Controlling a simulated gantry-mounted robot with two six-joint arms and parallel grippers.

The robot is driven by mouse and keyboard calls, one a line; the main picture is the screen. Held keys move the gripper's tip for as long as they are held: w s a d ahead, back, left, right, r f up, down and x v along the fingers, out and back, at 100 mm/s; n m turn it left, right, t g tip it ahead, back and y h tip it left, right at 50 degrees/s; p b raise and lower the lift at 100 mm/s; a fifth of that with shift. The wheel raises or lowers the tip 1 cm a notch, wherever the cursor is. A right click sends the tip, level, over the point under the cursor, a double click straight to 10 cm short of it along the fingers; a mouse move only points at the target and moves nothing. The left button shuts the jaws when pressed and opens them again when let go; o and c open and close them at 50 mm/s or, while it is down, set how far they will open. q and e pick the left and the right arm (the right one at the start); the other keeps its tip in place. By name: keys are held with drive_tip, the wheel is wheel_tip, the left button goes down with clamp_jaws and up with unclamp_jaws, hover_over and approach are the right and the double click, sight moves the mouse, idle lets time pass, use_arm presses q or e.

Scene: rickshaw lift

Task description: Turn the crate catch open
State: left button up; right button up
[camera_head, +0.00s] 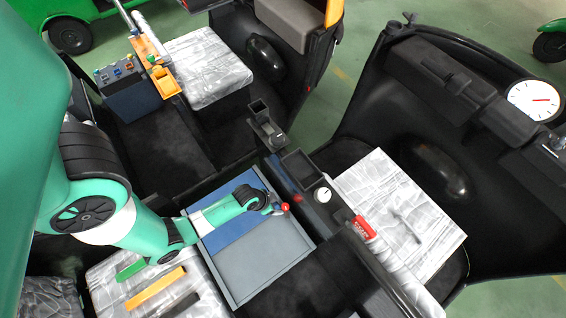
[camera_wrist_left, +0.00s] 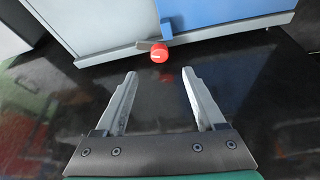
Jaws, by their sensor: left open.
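The crate (camera_head: 270,262) is a shallow grey-blue box with a blue panel (camera_head: 228,232) over part of its top. Its catch has a red knob (camera_head: 285,207) at the crate's edge. In the left wrist view the red knob (camera_wrist_left: 159,54) has a pale mark and a small brownish bar beside it, pointing left. My left gripper (camera_head: 274,206) is at the knob in the head view and hides part of the catch. In the left wrist view its fingers (camera_wrist_left: 159,73) are open and empty, with the knob just beyond the tips. My right gripper is not seen.
Patterned seats (camera_head: 400,215) lie on both sides, the left one with green, orange and black strips (camera_head: 156,287). A console with a white knob (camera_head: 323,195) and a red item (camera_head: 362,227) stands right of the crate. A round gauge (camera_head: 535,100) is at upper right.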

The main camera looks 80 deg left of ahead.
sight(285, 207)
use_arm(q)
drive_tip(key=b+x, duration=0.4)
drive_tip(key=x, duration=0.5)
drive_tip(key=shift+d, duration=0.1)
clamp_jaws()
